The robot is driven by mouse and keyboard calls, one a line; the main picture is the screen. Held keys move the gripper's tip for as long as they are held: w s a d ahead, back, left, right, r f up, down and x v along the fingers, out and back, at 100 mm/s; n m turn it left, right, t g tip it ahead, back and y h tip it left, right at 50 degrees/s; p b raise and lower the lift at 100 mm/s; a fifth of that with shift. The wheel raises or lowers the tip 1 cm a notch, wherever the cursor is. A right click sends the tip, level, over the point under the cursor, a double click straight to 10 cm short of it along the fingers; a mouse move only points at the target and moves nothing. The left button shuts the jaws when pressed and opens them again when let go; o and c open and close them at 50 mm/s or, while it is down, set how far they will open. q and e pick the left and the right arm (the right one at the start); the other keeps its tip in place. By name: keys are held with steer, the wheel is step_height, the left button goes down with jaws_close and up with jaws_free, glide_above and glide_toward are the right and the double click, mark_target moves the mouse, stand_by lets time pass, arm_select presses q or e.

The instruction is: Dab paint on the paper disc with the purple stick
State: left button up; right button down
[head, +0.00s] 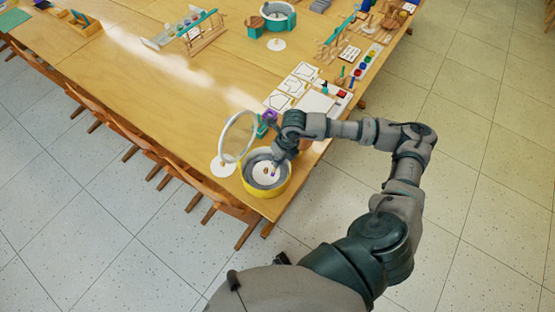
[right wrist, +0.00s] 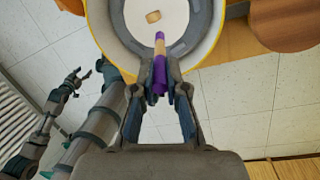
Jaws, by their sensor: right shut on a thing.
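The white paper disc (head: 261,180) lies inside a yellow round tub (head: 246,186) with a grey inner wall, at the table's near corner. A tan spot or piece shows on the disc (right wrist: 173,18) in the right wrist view. My right gripper (head: 279,158) is over the tub, shut on the purple stick (right wrist: 160,72).
A clear round lid (head: 225,140) stands raised at the tub's back left. A small white disc (head: 222,167) lies left of the tub. Outline cards (head: 292,87) and a paint tray (head: 367,62) are farther back. The table's left middle is clear; chairs line its left edge.

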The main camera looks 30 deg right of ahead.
steer(key=shift+d+f, duration=0.25)
steer(key=shift+d, duration=0.05)
steer(key=shift+a+f+b, duration=0.15)
steer(key=shift+a+b, duration=0.2)
steer(key=shift+a, duration=0.1)
steer(key=shift+f, duration=0.1)
steer(key=shift+d, duration=0.35)
steer(key=shift+a+r+p, duration=0.15)
steer(key=shift+r+p, duration=0.4)
steer(key=shift+r, duration=0.4)
steer(key=shift+a+r+p, duration=0.1)
steer(key=shift+r+p, duration=0.45)
steer(key=shift+r, duration=0.35)
steer(key=shift+d+r+p, duration=0.2)
steer(key=shift+r+p, duration=1.05)
steer(key=shift+r, duration=0.85)
steer(key=shift+a+r+p, duration=0.1)
steer(key=shift+r+p, duration=0.45)
steer(key=shift+r, duration=0.5)
